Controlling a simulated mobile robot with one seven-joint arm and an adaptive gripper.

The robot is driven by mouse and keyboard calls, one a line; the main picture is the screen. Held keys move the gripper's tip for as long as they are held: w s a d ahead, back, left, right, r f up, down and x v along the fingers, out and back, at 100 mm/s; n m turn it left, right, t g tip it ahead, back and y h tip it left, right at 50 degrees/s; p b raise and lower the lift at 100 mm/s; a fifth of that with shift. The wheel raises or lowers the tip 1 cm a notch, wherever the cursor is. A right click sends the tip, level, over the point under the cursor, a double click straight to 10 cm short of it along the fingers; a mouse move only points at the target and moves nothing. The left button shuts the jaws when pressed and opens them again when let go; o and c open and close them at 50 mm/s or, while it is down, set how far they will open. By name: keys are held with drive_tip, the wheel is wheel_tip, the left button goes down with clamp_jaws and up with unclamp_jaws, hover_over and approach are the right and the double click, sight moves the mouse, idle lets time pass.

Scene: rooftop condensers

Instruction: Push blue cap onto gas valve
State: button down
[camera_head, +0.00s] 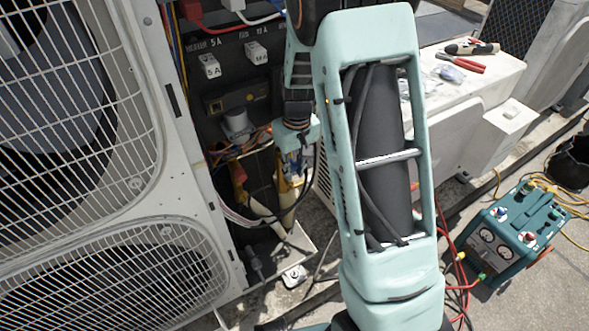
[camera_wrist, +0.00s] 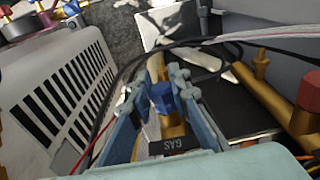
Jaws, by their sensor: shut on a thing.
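The blue cap (camera_wrist: 162,96) is held between the two pale blue fingers of my gripper (camera_wrist: 157,90) in the wrist view. The brass gas valve (camera_wrist: 172,130) shows right at the cap, with a dark label reading "GAS" (camera_wrist: 180,144) below it in the picture. I cannot tell whether the cap touches the valve or sits on it. In the head view my gripper (camera_head: 296,150) reaches down inside the open condenser, beside brass fittings (camera_head: 287,192); the cap is not clearly visible there.
A brass pipe with a red cap (camera_wrist: 309,92) stands to the right in the wrist view. Cables (camera_wrist: 215,40) cross close to the fingers. In the head view, the fan grille (camera_head: 70,130) is left, wiring (camera_head: 240,195) hangs around the gripper, and a teal gauge unit (camera_head: 515,230) stands right.

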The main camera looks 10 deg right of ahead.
drive_tip(key=shift+s+d+f, duration=0.1)
drive_tip(key=shift+s+d, duration=0.2)
drive_tip(key=shift+s, duration=0.6)
drive_tip(key=shift+s+d, duration=0.25)
drive_tip(key=shift+s, duration=0.65)
